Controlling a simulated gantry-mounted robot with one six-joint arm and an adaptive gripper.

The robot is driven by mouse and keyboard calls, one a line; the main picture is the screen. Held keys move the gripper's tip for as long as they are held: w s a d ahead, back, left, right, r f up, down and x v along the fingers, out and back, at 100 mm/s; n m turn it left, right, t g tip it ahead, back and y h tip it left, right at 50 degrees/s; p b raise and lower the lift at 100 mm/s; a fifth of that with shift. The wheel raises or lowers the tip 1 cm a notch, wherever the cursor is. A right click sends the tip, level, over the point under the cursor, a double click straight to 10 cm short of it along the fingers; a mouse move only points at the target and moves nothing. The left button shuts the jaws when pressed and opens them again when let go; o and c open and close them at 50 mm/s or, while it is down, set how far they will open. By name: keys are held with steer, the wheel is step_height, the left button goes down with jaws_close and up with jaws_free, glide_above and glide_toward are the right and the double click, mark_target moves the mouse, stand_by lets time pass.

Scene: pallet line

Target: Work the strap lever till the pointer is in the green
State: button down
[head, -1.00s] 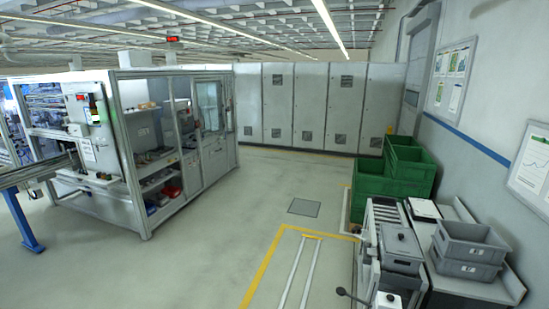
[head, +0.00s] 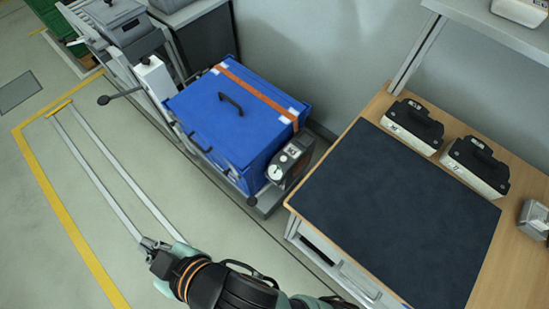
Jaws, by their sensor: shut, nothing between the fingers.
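A blue case (head: 219,128) stands on the rail stand, with an orange strap (head: 255,91) over its lid. A dark strap unit (head: 293,160) with a small round pale gauge (head: 275,172) sits at the case's near right corner. The pointer and any green zone are too small to read. A black knob (head: 252,200) shows low beside the unit; I cannot tell whether it is the strap lever's end. My gripper (head: 148,243) is shut and empty, over the floor at lower centre-left, apart from the case and the unit.
A white box (head: 154,77) carries a sideways lever with a black knob (head: 103,100), left of the case. A wooden bench with a dark mat (head: 400,215) and two labelled black-and-white blocks (head: 413,126) stands at right. The floor within the yellow line (head: 62,208) has two pale rails.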

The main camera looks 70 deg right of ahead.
step_height(320, 180, down, 24)
steer(key=b, duration=2)
steer(key=shift+f, duration=0.1)
step_height(320, 180, up, 58)
steer(key=p, duration=5.7)
steer(key=shift+p, duration=0.3)
steer(key=shift+f, duration=0.1)
